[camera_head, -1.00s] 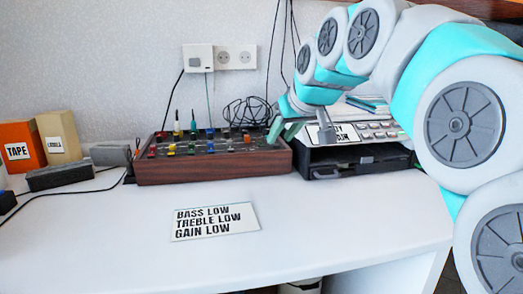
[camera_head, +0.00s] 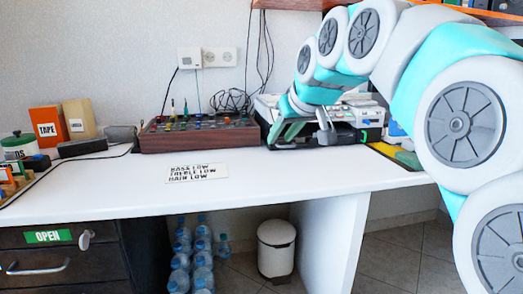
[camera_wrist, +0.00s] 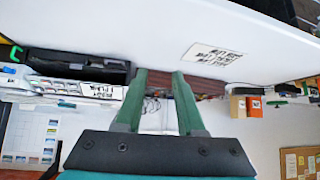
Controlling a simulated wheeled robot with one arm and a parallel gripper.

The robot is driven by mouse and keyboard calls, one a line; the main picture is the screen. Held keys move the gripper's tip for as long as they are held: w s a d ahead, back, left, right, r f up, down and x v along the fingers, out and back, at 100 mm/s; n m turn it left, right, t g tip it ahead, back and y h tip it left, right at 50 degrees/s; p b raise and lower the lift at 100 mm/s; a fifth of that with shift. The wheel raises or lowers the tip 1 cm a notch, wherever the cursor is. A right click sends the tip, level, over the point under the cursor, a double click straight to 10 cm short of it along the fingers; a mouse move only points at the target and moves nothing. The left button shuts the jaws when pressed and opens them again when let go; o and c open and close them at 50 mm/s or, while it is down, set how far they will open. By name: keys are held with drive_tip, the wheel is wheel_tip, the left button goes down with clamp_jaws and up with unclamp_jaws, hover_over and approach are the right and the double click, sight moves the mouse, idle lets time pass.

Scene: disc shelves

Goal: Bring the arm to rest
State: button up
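My arm reaches in from the right of the head view, bent over the desk. My gripper (camera_head: 304,134) hangs above the desk, in front of the black device (camera_head: 345,134) at the desk's back right as seen here. In the wrist view, which looks upside down, its two green fingers (camera_wrist: 160,95) stand apart with nothing between them. The gripper is open and empty. The mixer (camera_head: 200,136), a wooden-sided box with coloured knobs, stands to its left; it shows between and behind the fingers in the wrist view.
A card reading bass, treble and gain low (camera_head: 197,173) lies on the white desk (camera_head: 110,190). Orange (camera_head: 49,126) and tan boxes stand back left. Below are a drawer unit marked OPEN (camera_head: 60,262), water bottles (camera_head: 195,258) and a white bin (camera_head: 276,250). Floor shows at the lower right.

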drive_tip(key=s+d+f+m+g+h+p, duration=0.1)
drive_tip(key=s+d+f+g, duration=0.2)
drive_tip(key=s+f, duration=0.7)
drive_tip(key=s+d+f+m+g+h+p, duration=0.1)
drive_tip(key=s+d+f+g, duration=0.2)
drive_tip(key=s+f, duration=0.7)
drive_tip(key=s+d+f+m+g+h+p, duration=0.1)
drive_tip(key=s+d+f+g, duration=0.3)
drive_tip(key=s+f, duration=0.6)
drive_tip(key=s+m, duration=0.1)
drive_tip(key=s, duration=0.7)
drive_tip(key=shift+s+d, duration=0.25)
drive_tip(key=shift+s, duration=0.1)
drive_tip(key=shift+w+a, duration=0.1)
